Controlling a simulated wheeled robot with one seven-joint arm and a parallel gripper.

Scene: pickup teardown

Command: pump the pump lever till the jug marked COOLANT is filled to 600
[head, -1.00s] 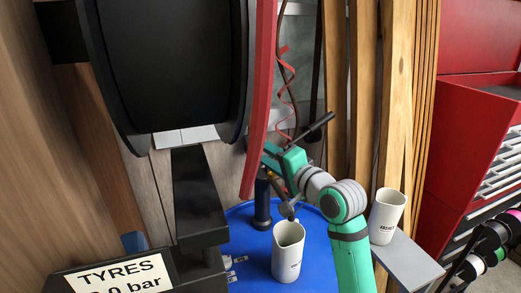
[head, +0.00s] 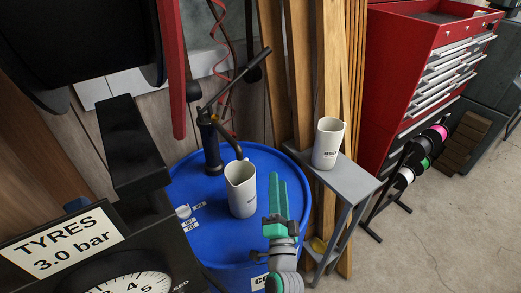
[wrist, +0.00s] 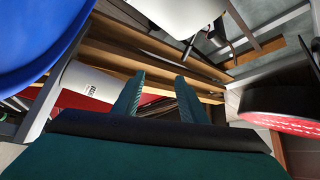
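A black hand pump (head: 210,145) stands on the blue drum (head: 185,235). Its pump lever (head: 240,78) slants up to the right, and its spout (head: 232,143) bends down to the right. A white jug (head: 240,192) stands upright on the drum near the spout; its lettering, level and contents cannot be made out. My gripper (wrist: 158,82) is open and empty, its two fingers apart in the wrist view. In the head view my green arm end is right of that jug, away from the lever.
A second white jug (head: 327,145), marking too small to read, stands on a grey stand (head: 352,183) at right; it also shows in the wrist view (wrist: 85,92). A tyre gauge box (head: 75,250) is front left. Wooden planks (head: 300,75) and a red tool cabinet (head: 400,70) stand behind.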

